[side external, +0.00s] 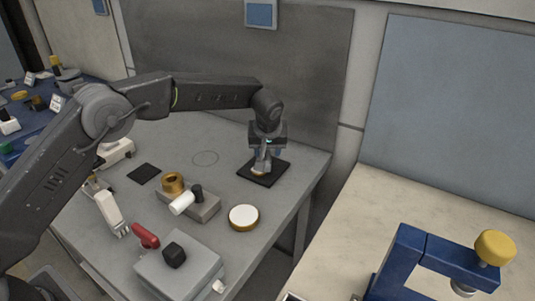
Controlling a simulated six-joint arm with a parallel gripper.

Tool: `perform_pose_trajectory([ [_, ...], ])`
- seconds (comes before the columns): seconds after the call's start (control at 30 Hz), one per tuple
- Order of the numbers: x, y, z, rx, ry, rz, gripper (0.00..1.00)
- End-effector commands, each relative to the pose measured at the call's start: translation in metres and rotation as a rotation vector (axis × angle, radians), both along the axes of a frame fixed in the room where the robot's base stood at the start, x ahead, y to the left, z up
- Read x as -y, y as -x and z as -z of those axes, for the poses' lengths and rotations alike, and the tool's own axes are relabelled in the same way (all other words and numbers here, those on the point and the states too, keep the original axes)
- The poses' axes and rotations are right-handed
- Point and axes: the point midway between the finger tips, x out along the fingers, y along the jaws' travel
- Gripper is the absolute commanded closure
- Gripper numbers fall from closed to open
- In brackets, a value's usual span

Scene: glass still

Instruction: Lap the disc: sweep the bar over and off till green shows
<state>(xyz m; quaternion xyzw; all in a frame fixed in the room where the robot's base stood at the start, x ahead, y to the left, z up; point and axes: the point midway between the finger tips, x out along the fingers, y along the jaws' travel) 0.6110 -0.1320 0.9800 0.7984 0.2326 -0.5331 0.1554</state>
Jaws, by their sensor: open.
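My gripper (262,160) points down, open, low over a black square pad (278,171) at the table's back right. A small pale thing (259,169) shows at the fingertips on the pad; I cannot tell whether it is the disc or the bar, or whether the fingers touch it. A round white-topped piece with a brass-coloured rim (244,217) lies flat on the table in front of the pad, apart from my gripper. I cannot make out a bar for certain. No green shows at the pad or on the round piece.
A grey block with a brass ring (173,183), white cylinder (181,203) and black knob stands mid-table. A grey box (200,268) with a black cube, a red-handled tool (146,236) and a white tool (109,208) are nearer. A blue frame (405,250) stands right.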

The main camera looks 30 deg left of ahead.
Motion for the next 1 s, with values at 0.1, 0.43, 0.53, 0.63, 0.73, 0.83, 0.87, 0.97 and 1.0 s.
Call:
perform_pose_trajectory([
  [0.1,-0.004,-0.005,0.015,-0.002,-0.001,-0.001,0.55],
  [0.43,-0.005,-0.009,0.024,0.0,0.001,0.0,0.55],
  [0.53,-0.005,-0.009,0.024,0.0,0.0,0.0,0.55],
  [0.63,-0.005,-0.009,0.024,0.0,0.0,0.0,0.63],
  [0.73,-0.005,-0.008,0.024,0.0,0.0,0.0,0.73],
  [0.83,-0.005,-0.008,0.024,0.0,0.0,0.0,0.82],
  [0.87,-0.005,-0.008,0.024,0.0,0.0,0.0,0.85],
  [0.97,-0.005,-0.008,0.024,0.0,0.0,0.0,0.95],
  [1.0,-0.005,-0.008,0.024,0.0,0.0,0.0,0.98],
])
